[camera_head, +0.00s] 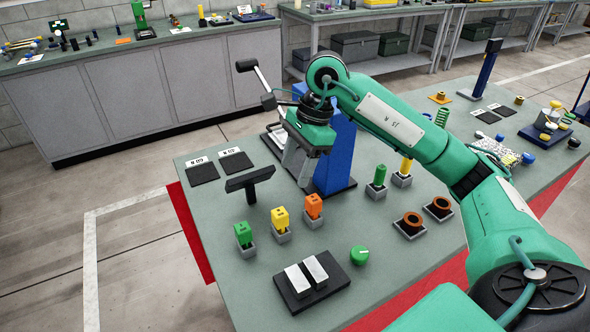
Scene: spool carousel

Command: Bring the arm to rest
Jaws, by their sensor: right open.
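My right arm (405,130), green with a white plate, reaches in from the right over the grey-green table (215,215). Its gripper (303,178) points down in front of a blue post (342,150) near the back of the table. The jaws are open, and I see nothing between them. The gripper looks to be above the table top, but its exact height is hard to tell. My left gripper is not in view.
Green (244,233), yellow (280,217) and orange (313,205) pieces stand in grey holders. A black T-shaped stand (250,182) is left of the gripper. A black tray (330,288) holds two pale blocks. Brown spools (412,220) sit at right. The table's front left is clear.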

